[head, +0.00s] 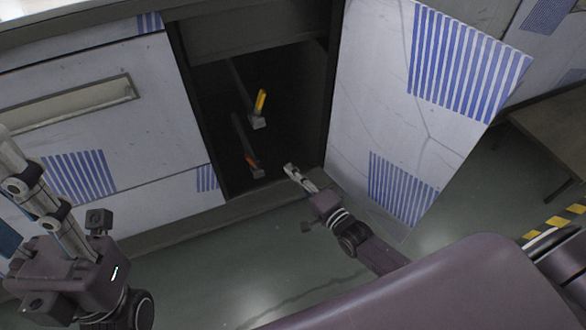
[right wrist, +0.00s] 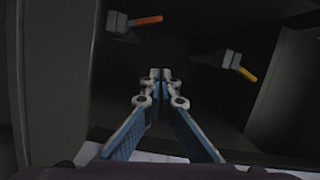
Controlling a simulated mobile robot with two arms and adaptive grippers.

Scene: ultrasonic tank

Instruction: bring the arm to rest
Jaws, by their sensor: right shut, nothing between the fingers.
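My right gripper (head: 291,170) is shut and empty at the lower front edge of the open cabinet (head: 228,180). In the right wrist view its fingertips (right wrist: 160,74) meet, with dark cabinet interior beyond. My left gripper (head: 14,165) is at the far left of the head view, pointing up and left. Its fingertips are partly cut off by the frame edge, so its opening cannot be told.
Inside the cabinet are a yellow-handled valve (head: 260,102) and an orange-handled valve (head: 250,160), apart from the right gripper. The cabinet door (head: 385,110) stands open to the right of the opening. A brown table (head: 545,135) stands at far right. Floor (head: 230,265) in front is clear.

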